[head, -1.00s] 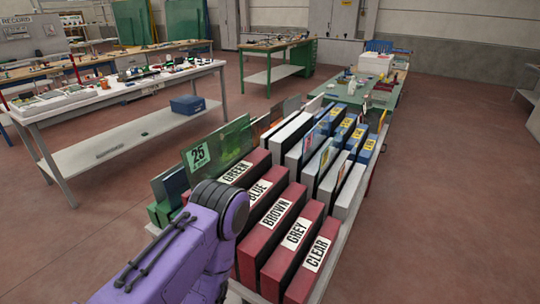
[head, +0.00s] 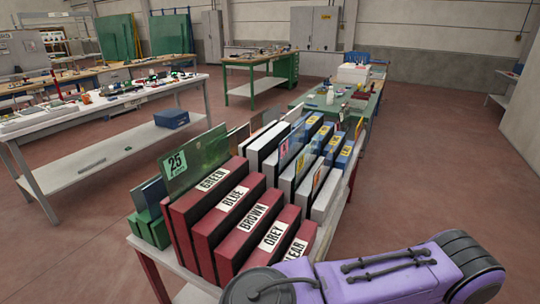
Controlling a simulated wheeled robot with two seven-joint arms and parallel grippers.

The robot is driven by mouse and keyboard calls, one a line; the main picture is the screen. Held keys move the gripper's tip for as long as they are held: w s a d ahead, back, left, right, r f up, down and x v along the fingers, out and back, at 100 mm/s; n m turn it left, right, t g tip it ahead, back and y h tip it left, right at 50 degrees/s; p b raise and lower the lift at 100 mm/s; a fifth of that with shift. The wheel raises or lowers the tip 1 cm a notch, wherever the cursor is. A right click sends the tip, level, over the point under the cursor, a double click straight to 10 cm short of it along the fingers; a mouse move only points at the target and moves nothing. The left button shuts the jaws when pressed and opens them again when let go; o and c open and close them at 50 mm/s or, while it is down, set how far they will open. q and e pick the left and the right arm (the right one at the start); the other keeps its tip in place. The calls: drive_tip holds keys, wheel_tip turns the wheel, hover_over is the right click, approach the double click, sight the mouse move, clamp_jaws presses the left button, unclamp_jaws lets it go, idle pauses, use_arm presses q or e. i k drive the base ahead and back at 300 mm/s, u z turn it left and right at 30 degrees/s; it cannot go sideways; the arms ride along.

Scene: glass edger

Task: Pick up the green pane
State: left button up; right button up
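The green pane (head: 207,154) is a see-through green sheet standing upright in the rack. It sits just left of the red divider marked GREEN (head: 208,189), with its upper part above that divider and its lower part hidden. A pale green label reading 25 (head: 177,164) shows at its near end. My purple arm crosses the lower right of the head view, in front of the rack's near end. Neither gripper is in view, and nothing is seen touching the pane.
Red dividers marked BLUE (head: 229,208), BROWN (head: 252,222) and GREY (head: 270,241) stand to the right, with CLEAR partly hidden by my arm. White and blue dividers with other panes stand behind. A long white bench (head: 130,95) stands left, with open floor between.

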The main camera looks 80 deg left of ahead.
sight(181, 168)
drive_tip(key=k, duration=1.3)
drive_tip(key=u, duration=1.3)
